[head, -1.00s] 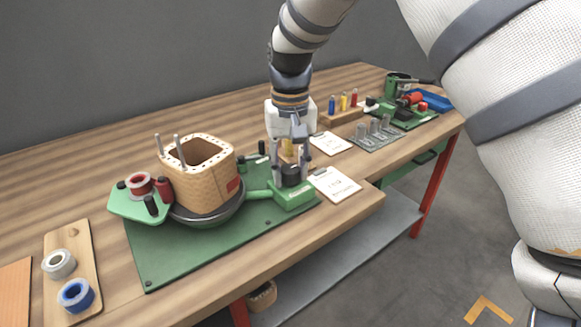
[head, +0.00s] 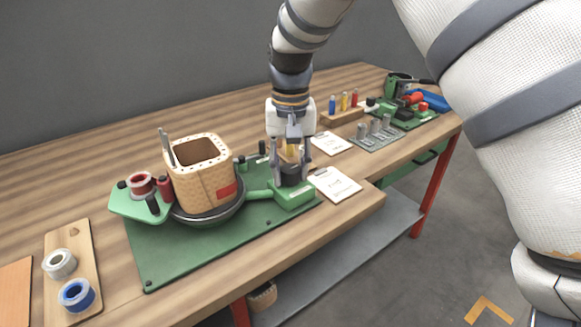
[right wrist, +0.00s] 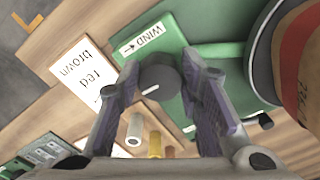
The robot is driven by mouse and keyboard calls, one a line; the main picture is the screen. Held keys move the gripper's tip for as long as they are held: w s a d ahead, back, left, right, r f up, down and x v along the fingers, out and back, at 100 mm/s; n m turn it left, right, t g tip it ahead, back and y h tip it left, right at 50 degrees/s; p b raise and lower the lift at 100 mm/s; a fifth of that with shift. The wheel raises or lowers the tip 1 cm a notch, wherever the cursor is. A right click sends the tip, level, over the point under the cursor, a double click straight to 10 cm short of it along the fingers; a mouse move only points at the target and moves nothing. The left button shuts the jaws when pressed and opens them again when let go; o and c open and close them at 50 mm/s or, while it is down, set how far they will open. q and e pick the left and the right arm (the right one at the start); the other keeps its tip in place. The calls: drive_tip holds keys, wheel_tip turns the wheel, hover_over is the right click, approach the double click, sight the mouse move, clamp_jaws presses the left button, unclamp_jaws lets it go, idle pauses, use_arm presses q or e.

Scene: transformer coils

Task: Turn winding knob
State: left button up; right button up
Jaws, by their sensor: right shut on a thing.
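The dark winding knob (head: 291,180) sits on a green housing (head: 290,196) on the near right of the winder. In the right wrist view the knob (right wrist: 159,80) shows a white mark on its top, beside a label reading WIND with an arrow. My right gripper (head: 290,172) points down, with one finger on each side of the knob, and is shut on it. The tan coil former (head: 205,190) stands upright on the dark round turntable (head: 212,217), with pins on top and a red patch on its side. My left gripper is out of view.
A green arm with a red spool (head: 141,183) stands left of the former. Tape rolls lie on a wooden board (head: 88,240) at the left. A card (head: 335,185) lies right of the knob. Coloured tools in a wooden block (head: 340,115) stand behind.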

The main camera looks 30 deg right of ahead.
sight(290, 169)
idle(0.9)
drive_tip(key=o, duration=1.2)
drive_tip(key=shift+c, duration=0.2)
wheel_tip(290, 169, up, 12)
